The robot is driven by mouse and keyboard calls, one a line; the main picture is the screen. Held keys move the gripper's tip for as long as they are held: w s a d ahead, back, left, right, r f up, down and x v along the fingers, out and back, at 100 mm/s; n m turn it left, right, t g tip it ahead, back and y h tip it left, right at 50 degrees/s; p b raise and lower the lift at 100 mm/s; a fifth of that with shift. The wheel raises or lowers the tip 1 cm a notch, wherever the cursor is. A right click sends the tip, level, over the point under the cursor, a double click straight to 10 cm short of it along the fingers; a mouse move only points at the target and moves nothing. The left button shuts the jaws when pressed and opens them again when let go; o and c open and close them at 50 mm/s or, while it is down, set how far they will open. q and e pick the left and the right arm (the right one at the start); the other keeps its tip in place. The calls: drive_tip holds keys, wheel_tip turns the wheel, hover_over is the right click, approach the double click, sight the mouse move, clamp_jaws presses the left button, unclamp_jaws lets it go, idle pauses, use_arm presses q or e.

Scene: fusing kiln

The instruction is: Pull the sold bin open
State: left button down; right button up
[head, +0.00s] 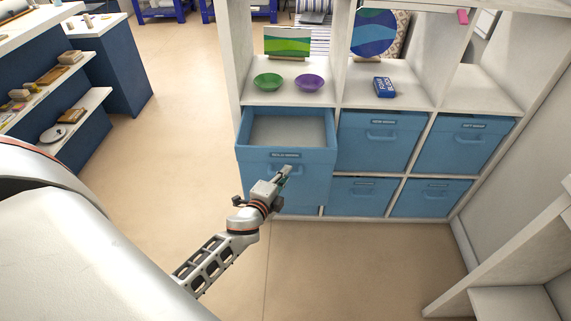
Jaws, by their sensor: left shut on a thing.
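The blue bin (316,181) in the upper left compartment of the white cubby shelf stands well out from the shelf front, with its open top showing an empty grey inside. I take it for the sold bin, though its front label (285,155) is too small to read surely. My left gripper (284,174) is at the handle on the bin's front and is shut on it. The gripper hides part of the handle. My right gripper is not in view.
Other blue bins (377,152) sit pushed in beside and below. The floor (350,265) before the shelf is clear. A white shelf unit (510,270) stands at right.

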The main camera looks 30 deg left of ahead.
use_arm(q)
drive_tip(key=s+d, duration=0.3)
drive_tip(key=s, duration=0.3)
drive_tip(key=shift+d, duration=0.3)
drive_tip(key=c, duration=2.1)
unclamp_jaws()
drive_tip(key=v, duration=1.2)
drive_tip(key=shift+a, duration=0.1)
